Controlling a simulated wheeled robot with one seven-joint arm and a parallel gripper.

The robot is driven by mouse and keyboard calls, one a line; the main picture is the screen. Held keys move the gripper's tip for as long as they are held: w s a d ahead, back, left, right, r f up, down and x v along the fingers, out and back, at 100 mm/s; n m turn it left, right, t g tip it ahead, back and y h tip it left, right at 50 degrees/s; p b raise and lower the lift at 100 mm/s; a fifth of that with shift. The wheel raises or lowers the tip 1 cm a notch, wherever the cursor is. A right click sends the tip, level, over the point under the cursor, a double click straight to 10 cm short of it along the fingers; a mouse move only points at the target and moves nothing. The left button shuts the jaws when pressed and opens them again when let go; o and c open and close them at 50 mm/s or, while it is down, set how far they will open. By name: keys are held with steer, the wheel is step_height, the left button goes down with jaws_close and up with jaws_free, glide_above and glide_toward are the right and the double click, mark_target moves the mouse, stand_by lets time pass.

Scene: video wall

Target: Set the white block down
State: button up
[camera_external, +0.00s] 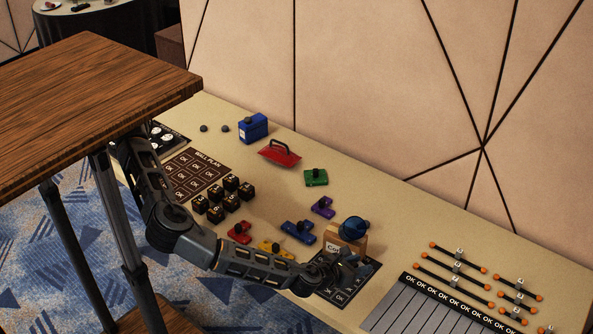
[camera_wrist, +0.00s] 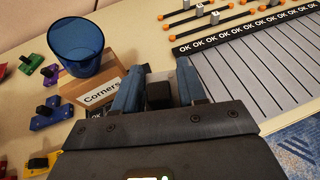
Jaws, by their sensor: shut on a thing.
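My gripper (camera_wrist: 160,88) is shut on the white block (camera_wrist: 168,76), which has a black knob and shows pale grey between the two blue fingers in the wrist view. In the external view my gripper (camera_external: 347,268) is low over a dark mat marked OK (camera_external: 345,294), at the near side of the table. The gripper and arm hide the block there. I cannot tell whether the block touches the mat.
A cardboard box labelled Corners (camera_wrist: 90,88) stands close left of my gripper, with a blue cup (camera_wrist: 76,48) at it. Grey OK-marked strips (camera_wrist: 260,70) and orange-tipped rods (camera_external: 450,270) lie right. Coloured knobbed blocks (camera_external: 298,232) and black cubes (camera_external: 222,198) lie farther left.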

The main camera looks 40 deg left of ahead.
steer(key=s+d+f+m+h+b, duration=0.25)
steer(key=s+d, duration=0.25)
steer(key=s, duration=0.5)
steer(key=b, duration=0.2)
glide_above(365, 304)
steer(key=shift+n, duration=0.35)
step_height(365, 304, down, 7)
steer(key=shift+f, duration=0.1)
steer(key=shift+f+b, duration=1.4)
steer(key=shift+f, duration=0.55)
steer(key=shift+f+b, duration=0.45)
steer(key=shift+f, duration=0.1)
steer(key=o, duration=1.1)
steer(key=shift+o, duration=0.2)
